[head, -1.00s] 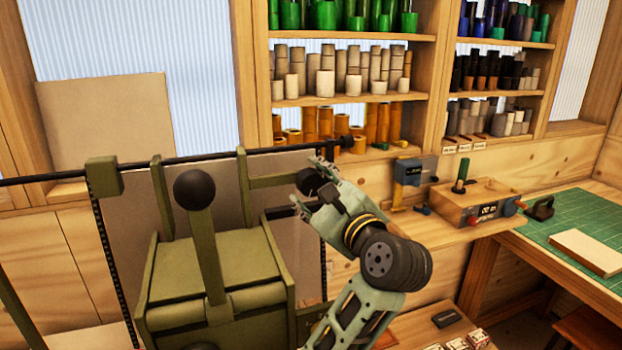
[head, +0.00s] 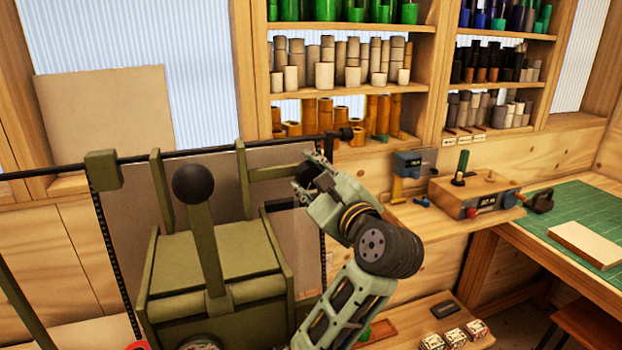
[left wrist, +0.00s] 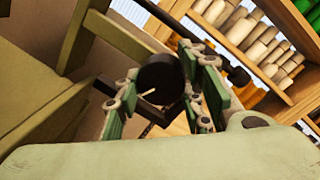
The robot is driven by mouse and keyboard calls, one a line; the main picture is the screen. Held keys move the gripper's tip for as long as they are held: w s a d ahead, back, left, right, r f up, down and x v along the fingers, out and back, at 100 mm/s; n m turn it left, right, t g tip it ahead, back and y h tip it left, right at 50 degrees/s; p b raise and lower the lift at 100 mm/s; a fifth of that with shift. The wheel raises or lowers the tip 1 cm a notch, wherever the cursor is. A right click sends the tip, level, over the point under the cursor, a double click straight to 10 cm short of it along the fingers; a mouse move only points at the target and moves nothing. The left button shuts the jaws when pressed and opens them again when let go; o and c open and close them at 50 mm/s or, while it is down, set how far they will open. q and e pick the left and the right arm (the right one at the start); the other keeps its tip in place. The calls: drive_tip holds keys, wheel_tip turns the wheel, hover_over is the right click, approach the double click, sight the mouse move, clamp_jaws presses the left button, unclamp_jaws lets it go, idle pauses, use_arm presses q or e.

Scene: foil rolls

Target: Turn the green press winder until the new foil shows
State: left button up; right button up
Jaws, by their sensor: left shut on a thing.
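The olive-green press (head: 215,262) stands at the left of the head view, with a lever ending in a black ball knob (head: 193,185). A dark bar (head: 100,172) runs across its top. My left gripper (head: 314,180) is at the right side of the press, by its upper arm. In the left wrist view my left gripper (left wrist: 165,95) is shut on a round black winder knob (left wrist: 160,80), with its fingers on either side. The press's beige sheet (head: 130,225) hangs behind the body. The foil itself cannot be made out clearly. My right gripper is not in view.
Shelves (head: 345,90) of coloured rolls stand behind. A wooden box with a red knob (head: 475,195) sits on a ledge to the right. A green cutting mat (head: 580,212) lies on the right-hand table. Several small blocks (head: 455,336) lie low right.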

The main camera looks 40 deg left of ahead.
use_arm(q)
drive_tip(key=shift+f, duration=0.1)
